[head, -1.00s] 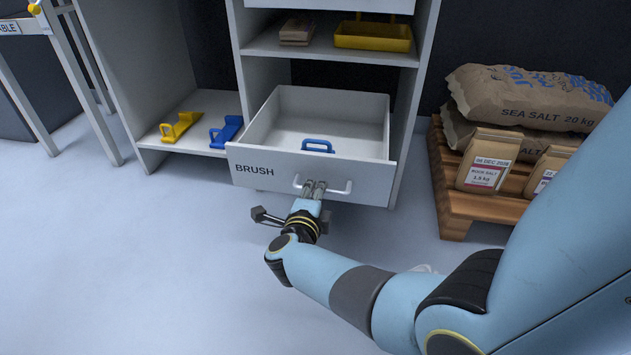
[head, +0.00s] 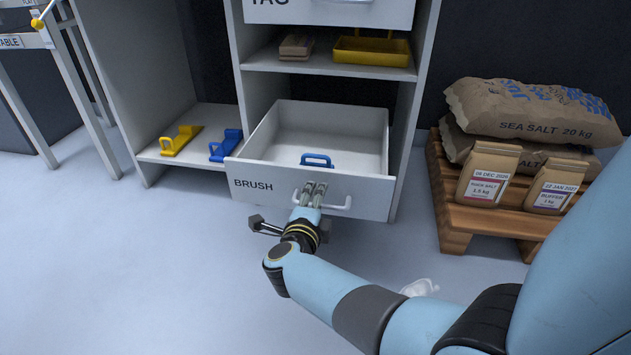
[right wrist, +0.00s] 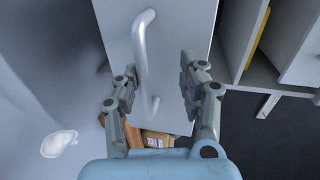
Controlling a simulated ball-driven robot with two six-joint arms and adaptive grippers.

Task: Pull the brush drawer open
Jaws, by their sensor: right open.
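The brush drawer (head: 265,188) stands pulled out of the white cabinet at its lowest level, its inside showing from above. A blue-handled brush (head: 316,160) lies in it near the front. The drawer's white bar handle (head: 338,206) runs across its front; the handle also shows in the right wrist view (right wrist: 143,55). My right gripper (head: 313,190) is at the handle's left part. In the right wrist view my right gripper (right wrist: 155,90) has its fingers apart, with the handle between them nearer the left finger. My left gripper is not in view.
A yellow brush (head: 181,139) and a blue one (head: 226,146) sit on the low shelf at left. A yellow tray (head: 372,51) is on the shelf above. A wooden pallet (head: 470,217) with salt sacks (head: 530,112) stands at right. The floor in front is clear apart from a pale scrap (head: 419,288).

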